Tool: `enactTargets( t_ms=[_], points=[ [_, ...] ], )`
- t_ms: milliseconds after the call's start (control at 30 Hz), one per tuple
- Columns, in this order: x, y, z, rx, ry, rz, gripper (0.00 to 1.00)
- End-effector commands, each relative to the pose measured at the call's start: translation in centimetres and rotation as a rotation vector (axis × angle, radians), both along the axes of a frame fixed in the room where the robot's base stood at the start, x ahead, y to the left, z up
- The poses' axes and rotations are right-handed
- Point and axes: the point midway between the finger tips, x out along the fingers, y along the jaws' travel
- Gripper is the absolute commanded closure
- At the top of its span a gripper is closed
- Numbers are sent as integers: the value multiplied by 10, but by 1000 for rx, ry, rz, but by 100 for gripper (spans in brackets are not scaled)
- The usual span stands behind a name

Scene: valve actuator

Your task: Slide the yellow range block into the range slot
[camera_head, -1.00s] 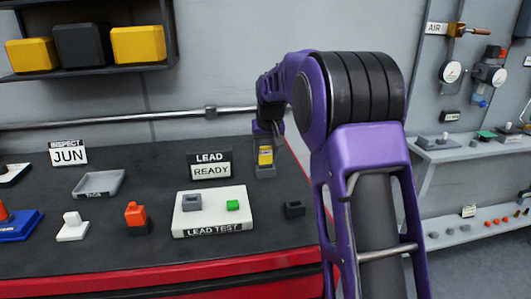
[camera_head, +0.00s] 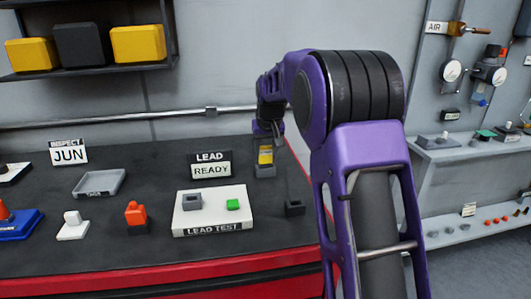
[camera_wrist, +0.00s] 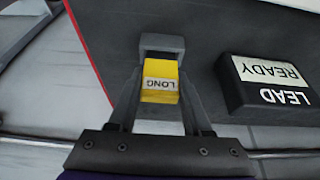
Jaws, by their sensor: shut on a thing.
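The yellow range block (camera_wrist: 160,82), labelled LONG, lies between the two fingers of my gripper (camera_wrist: 160,94) in the wrist view. My gripper is shut on it. A grey block-like holder (camera_wrist: 162,44) stands right at the block's far end; I cannot tell how deep the block sits in it, or whether it is the range slot. In the head view the yellow block (camera_head: 265,156) shows just above the grey holder (camera_head: 265,171) at the back right of the bench, below my gripper (camera_head: 267,143). My arm hides part of the bench's right side.
The LEAD READY sign (camera_head: 210,164) stands left of the holder. The white LEAD TEST board (camera_head: 210,219), a small dark block (camera_head: 294,208) and a grey tray (camera_head: 98,183) are on the bench. A metal rail (camera_head: 150,115) runs along the wall behind.

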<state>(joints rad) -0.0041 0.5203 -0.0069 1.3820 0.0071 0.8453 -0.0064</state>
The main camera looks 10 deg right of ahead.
Motion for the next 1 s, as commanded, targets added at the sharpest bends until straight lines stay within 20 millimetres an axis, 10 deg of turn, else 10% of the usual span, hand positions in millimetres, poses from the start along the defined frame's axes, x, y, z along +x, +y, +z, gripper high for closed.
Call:
enactTargets(
  t_ms=[733,767,1000],
  points=[
    [0,0,-20,0,1,0,100],
    [0,0,-20,0,1,0,49],
    [0,-1,-20,-1,3,-2,16]
  ],
)
